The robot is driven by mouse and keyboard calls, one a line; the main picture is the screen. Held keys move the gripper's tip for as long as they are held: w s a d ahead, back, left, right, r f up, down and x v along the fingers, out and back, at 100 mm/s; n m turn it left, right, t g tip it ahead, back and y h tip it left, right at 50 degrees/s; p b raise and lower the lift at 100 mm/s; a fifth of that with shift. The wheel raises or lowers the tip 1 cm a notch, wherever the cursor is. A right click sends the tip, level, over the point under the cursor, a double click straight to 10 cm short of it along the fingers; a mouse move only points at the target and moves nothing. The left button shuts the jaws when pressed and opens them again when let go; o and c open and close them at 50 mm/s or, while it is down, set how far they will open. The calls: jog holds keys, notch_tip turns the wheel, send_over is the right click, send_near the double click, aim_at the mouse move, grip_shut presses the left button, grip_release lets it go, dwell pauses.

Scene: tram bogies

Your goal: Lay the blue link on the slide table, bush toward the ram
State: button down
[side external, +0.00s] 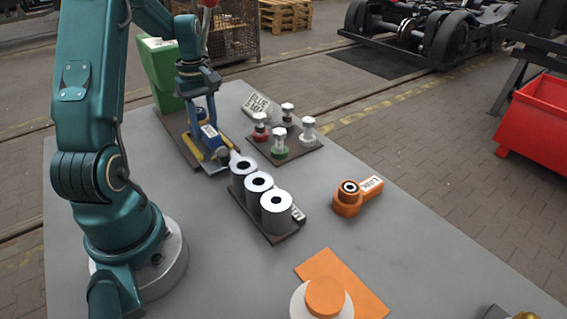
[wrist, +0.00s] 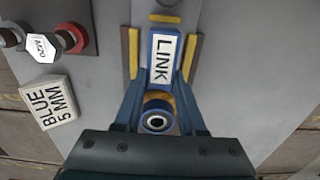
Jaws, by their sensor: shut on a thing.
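The blue link (side external: 208,131) is between the fingers of my gripper (side external: 203,106), which is shut on it. In the wrist view, the blue link (wrist: 164,60) shows its white LINK label, and my gripper's fingers (wrist: 158,104) stand on either side of its bush end (wrist: 157,120). The bush end is toward my wrist and the label end points away. The link lies lengthwise between the yellow-edged guides (wrist: 190,58) of the slide table (side external: 190,147). I cannot tell whether it rests on the table or hangs just above. I cannot make out the ram clearly.
A green machine body (side external: 160,72) stands behind the slide table. Three grey cylinders (side external: 259,183) stand in a rack in front.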

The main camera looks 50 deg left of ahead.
jog(key=shift+f, duration=1.15)
dwell(0.5)
jog(key=shift+c, duration=2)
grip_release()
jog(key=shift+r, duration=0.1)
jog(key=shift+r, duration=2.5)
